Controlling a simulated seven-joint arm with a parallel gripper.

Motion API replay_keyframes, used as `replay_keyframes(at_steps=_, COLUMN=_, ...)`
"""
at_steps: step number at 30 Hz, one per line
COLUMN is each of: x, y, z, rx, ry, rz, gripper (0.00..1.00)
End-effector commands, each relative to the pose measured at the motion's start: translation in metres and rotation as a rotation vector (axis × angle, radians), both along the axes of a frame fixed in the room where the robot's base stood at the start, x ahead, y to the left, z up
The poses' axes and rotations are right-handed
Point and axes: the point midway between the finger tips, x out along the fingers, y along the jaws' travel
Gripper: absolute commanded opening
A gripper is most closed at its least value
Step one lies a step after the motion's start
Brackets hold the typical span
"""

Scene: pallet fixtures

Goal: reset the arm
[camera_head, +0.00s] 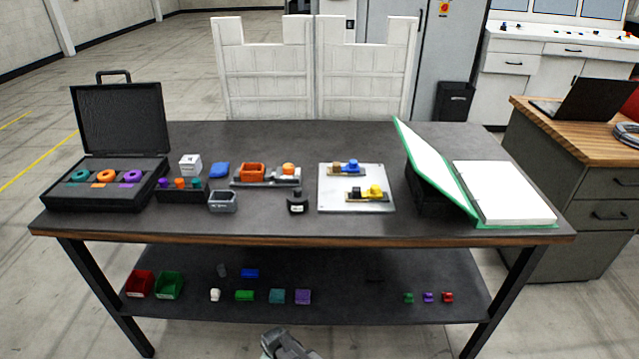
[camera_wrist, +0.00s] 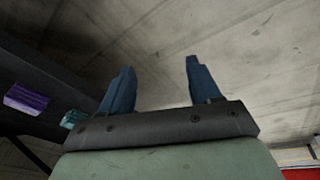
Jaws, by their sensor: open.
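My gripper (camera_wrist: 158,82) shows in the wrist view with its two blue fingers spread wide apart and nothing between them. Behind the fingers there is only bare concrete floor. In the head view part of my arm (camera_head: 288,345) shows at the bottom edge, in front of the table and below its lower shelf. The fingers cannot be made out there. The dark table (camera_head: 290,222) stands in front of me, and my arm is clear of its top.
On the table are an open black case (camera_head: 60,200), a grey plate (camera_head: 335,200) with fixtures, small blocks and a green binder (camera_head: 470,215). The lower shelf (camera_head: 340,300) holds red and green bins (camera_head: 170,285) and several small parts. A purple block (camera_wrist: 25,99) shows at left in the wrist view.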

Motion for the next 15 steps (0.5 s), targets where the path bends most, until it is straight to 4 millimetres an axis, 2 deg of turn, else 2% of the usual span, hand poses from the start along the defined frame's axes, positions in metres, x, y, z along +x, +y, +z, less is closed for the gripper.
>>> replay_keyframes(at_steps=1, x=-0.008, y=-0.029, z=-0.003, rx=-0.019, ry=0.036, rz=-0.056, gripper=0.63)
replay_keyframes(at_steps=6, x=-0.038, y=-0.108, z=-0.016, rx=-0.078, ry=0.162, rz=-0.240, gripper=0.63)
replay_keyframes(at_steps=11, x=-0.075, y=-0.173, z=-0.022, rx=-0.130, ry=0.282, rz=-0.414, gripper=0.63)
replay_keyframes(at_steps=15, x=-0.114, y=-0.223, z=-0.023, rx=-0.175, ry=0.389, rz=-0.566, gripper=0.63)
